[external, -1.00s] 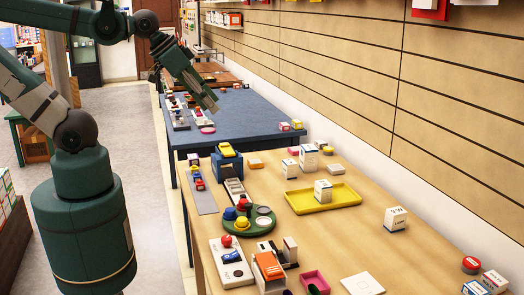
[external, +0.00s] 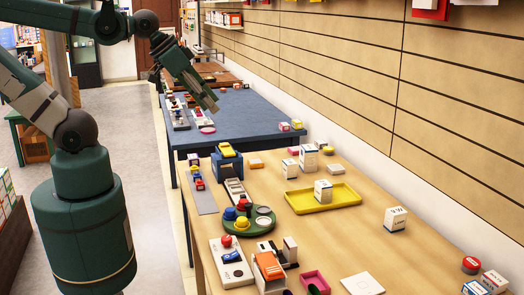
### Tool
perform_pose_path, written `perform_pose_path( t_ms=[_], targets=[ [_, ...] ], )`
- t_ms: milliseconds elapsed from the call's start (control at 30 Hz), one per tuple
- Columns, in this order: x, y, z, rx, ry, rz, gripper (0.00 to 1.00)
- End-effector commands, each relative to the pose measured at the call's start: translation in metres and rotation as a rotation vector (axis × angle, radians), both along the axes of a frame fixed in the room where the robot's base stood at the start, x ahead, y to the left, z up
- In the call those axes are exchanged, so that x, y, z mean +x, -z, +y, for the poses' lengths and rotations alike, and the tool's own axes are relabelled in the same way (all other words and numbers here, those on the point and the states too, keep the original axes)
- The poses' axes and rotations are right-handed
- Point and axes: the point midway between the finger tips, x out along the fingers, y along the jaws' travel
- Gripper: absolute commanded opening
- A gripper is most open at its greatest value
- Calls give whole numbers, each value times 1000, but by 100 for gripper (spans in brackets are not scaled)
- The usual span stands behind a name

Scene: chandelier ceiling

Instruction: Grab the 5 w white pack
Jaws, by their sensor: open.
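Several white packs stand on the light wooden table (external: 355,235), and I cannot tell for sure which one reads 5 W. One white pack (external: 395,219) with dark marks on its top stands alone at the right; the marks are too small to read surely. Another white pack (external: 323,191) stands on a yellow tray (external: 345,194). White packs (external: 308,157) and (external: 290,168) stand behind the tray. My gripper (external: 212,106) is open and empty, raised over the blue table (external: 250,116), well apart from all the packs.
A green round tray (external: 262,222) with coloured knobs, a blue block (external: 227,163) and a pink tray (external: 314,281) are on the wooden table. A red-topped tin (external: 471,265) and small boxes (external: 493,282) sit front right. The slatted wall (external: 440,120) borders the right side.

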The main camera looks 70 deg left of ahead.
Motion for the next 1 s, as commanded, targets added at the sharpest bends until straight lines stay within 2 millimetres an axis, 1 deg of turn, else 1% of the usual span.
perform_pose_path(
  t_ms=[133,167,467,633,867,1000],
  targets=[
    [0,0,0,0,0,0,41],
    [0,0,0,0,0,0,44],
    [0,0,0,1,1,0,44],
    [4,-1,1,9,11,7,44],
    [19,-3,5,47,64,36,44],
    [34,-5,9,83,118,63,44]
  ],
)
